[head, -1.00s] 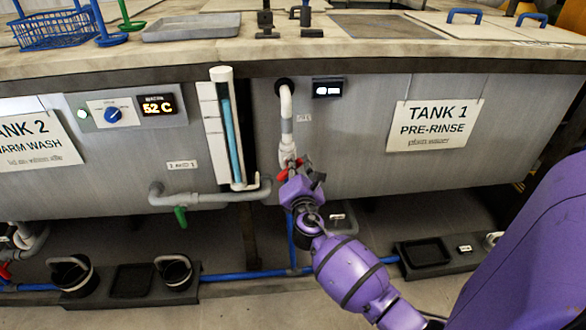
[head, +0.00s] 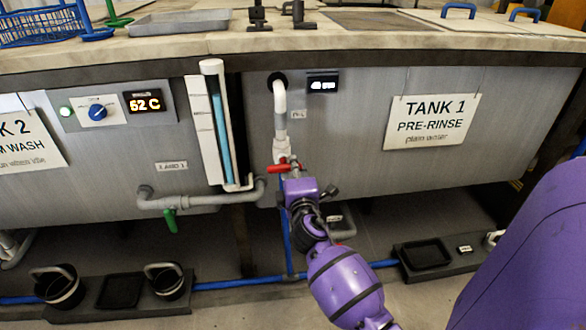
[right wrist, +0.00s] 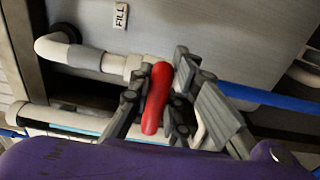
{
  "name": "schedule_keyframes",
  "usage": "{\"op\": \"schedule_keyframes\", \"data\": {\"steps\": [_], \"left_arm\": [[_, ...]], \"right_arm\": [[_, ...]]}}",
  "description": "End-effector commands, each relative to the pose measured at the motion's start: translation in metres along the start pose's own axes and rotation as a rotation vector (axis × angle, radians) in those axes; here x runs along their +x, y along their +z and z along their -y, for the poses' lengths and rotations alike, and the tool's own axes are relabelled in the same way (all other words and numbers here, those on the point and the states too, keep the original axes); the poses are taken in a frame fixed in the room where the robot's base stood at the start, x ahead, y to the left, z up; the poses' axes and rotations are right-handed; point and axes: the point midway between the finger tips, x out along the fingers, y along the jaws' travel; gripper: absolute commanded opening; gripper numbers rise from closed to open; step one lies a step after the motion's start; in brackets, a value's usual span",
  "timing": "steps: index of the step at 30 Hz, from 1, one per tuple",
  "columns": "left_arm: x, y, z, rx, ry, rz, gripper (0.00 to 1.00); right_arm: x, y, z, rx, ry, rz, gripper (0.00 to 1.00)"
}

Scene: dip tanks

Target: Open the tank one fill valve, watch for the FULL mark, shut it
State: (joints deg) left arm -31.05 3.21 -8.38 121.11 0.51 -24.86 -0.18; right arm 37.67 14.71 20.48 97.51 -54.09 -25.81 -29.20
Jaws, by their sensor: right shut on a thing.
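The tank one fill valve has a red lever handle (head: 280,168) on the white pipe below the tank wall. It lies nearly crosswise to the pipe. In the right wrist view the red handle (right wrist: 157,98) sits between the two grey fingers of my right gripper (right wrist: 160,96), which is shut on it. A FILL label (right wrist: 120,16) is on the wall. In the head view my right gripper (head: 294,174) is at the handle. The sight tube (head: 222,130) holds a tall blue column; its marks are too small to read. My left gripper is not in view.
A TANK 1 PRE-RINSE sign (head: 431,122) hangs on the right. A small dark display (head: 322,86) is unreadable. A green drain handle (head: 169,221) is on the grey pipe at lower left. Black buckets (head: 60,287) stand on the floor ledge; a blue hose (head: 238,284) runs along it.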

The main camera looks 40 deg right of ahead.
Motion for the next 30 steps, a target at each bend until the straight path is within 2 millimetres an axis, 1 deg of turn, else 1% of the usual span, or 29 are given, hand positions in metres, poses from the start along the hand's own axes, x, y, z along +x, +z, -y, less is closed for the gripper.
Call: {"op": "schedule_keyframes", "data": {"steps": [9, 18, 19, 23, 30], "left_arm": [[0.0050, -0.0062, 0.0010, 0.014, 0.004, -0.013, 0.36], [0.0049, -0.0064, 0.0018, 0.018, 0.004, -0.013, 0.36], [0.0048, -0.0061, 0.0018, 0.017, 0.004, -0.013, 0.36], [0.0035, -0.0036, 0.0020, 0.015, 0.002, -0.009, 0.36], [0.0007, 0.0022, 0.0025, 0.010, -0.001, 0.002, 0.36]], "right_arm": [[-0.0004, -0.0005, 0.0021, 0.047, -0.002, -0.001, 0.00], [-0.0005, -0.0008, 0.0021, 0.049, -0.003, -0.001, 0.00], [-0.0005, -0.0008, 0.0021, 0.049, -0.003, -0.001, 0.18], [-0.0004, -0.0007, 0.0020, 0.047, -0.002, -0.001, 0.35], [-0.0002, -0.0002, 0.0014, 0.045, -0.001, 0.000, 0.36]]}}
